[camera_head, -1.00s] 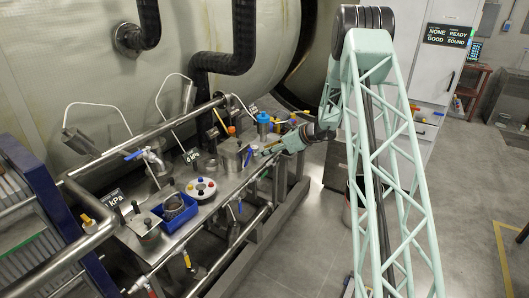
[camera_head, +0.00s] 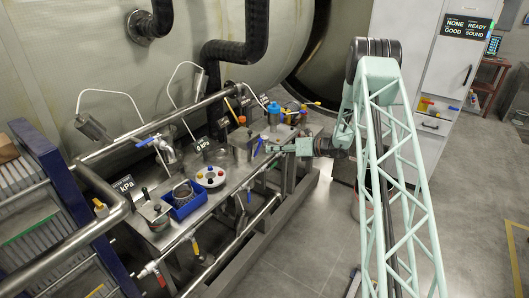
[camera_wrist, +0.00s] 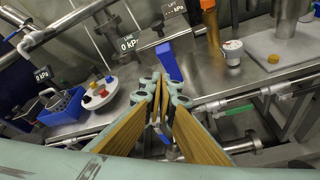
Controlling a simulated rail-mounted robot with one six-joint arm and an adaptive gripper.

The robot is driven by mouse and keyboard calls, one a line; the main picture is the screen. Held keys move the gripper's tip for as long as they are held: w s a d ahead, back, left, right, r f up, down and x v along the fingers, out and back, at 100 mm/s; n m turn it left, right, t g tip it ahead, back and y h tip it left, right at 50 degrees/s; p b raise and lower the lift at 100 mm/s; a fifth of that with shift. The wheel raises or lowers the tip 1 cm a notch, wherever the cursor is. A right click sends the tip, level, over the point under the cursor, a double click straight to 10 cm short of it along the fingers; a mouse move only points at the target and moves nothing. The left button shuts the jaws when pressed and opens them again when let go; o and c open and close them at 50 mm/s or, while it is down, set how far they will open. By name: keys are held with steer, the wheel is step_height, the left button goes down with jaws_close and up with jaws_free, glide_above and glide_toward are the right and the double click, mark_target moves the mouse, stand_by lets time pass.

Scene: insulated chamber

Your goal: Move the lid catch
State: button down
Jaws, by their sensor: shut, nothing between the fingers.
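A steel box (camera_head: 240,146) stands on the metal bench, with a blue lever (camera_head: 257,147) at its right side. I take this lever to be the lid catch, though the frames do not label it. The blue lever also shows in the wrist view (camera_wrist: 168,62), just beyond my fingertips and in front of the steel box (camera_wrist: 166,43). My gripper (camera_head: 269,149) is right of the lever, its fingers shut and empty, as the wrist view of the fingertips (camera_wrist: 161,84) shows. I cannot tell whether the fingertips touch the lever.
A blue tray (camera_head: 184,204) and a white disc with coloured knobs (camera_head: 211,177) are to the left. A blue-topped cylinder (camera_head: 274,114) stands behind my gripper. In the wrist view, a white-capped jar (camera_wrist: 233,52) is at the right. Pipes and valves run along the bench front.

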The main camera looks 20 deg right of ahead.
steer(key=s+d+f+m+t+y, duration=0.1)
steer(key=s+d+f+m+t, duration=0.1)
steer(key=m, duration=0.4)
steer(key=s+d+f+m+t+y+b, duration=0.1)
steer(key=s+d+f+m+t+y, duration=0.1)
steer(key=f+m+t, duration=0.4)
steer(key=shift+s+d+m, duration=0.6)
steer(key=shift+s+d, duration=0.15)
steer(key=shift+s, duration=0.45)
steer(key=shift+w+a, duration=0.1)
steer(key=shift+w, duration=0.05)
steer(key=b+x, duration=0.1)
steer(key=x, duration=1.2)
steer(key=shift+w+a+r, duration=0.15)
steer(key=shift+w, duration=0.15)
steer(key=shift+r, duration=0.1)
